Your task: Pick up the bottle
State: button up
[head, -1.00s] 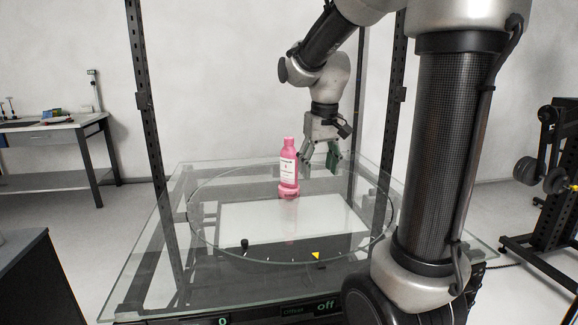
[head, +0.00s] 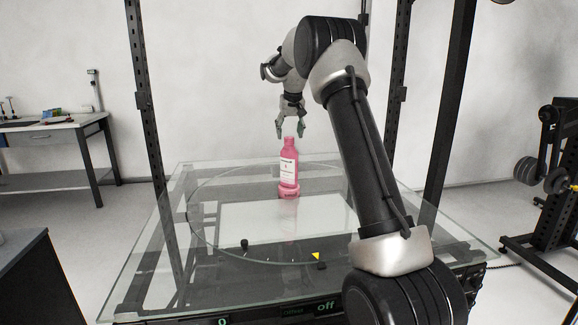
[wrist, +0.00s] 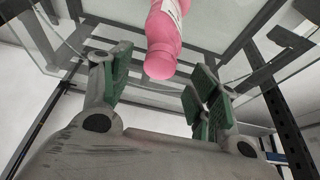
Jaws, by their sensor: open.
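The pink bottle (head: 288,169) with a white label stands upright on the round glass turntable (head: 215,180). My gripper (head: 291,130) is open, with its fingers pointing down, just above or behind the bottle's cap in the head view. In the wrist view my gripper (wrist: 155,85) shows its green finger pads spread apart. The pink bottle also shows there (wrist: 163,40), its cap end pointing toward the gap between the pads. The cap looks close to the pads, but I cannot tell the exact distance. Nothing is held.
Black upright posts (head: 148,100) frame the glass table (head: 140,265). A small black knob (head: 244,245) and a yellow marker (head: 316,256) sit near the turntable's front edge. A side table (head: 60,125) stands at the left. The glass around the bottle is clear.

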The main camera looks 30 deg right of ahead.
aim_at(289, 138)
jog(key=x, duration=0.4)
jog(key=shift+w+f, duration=0.1)
grip_shut()
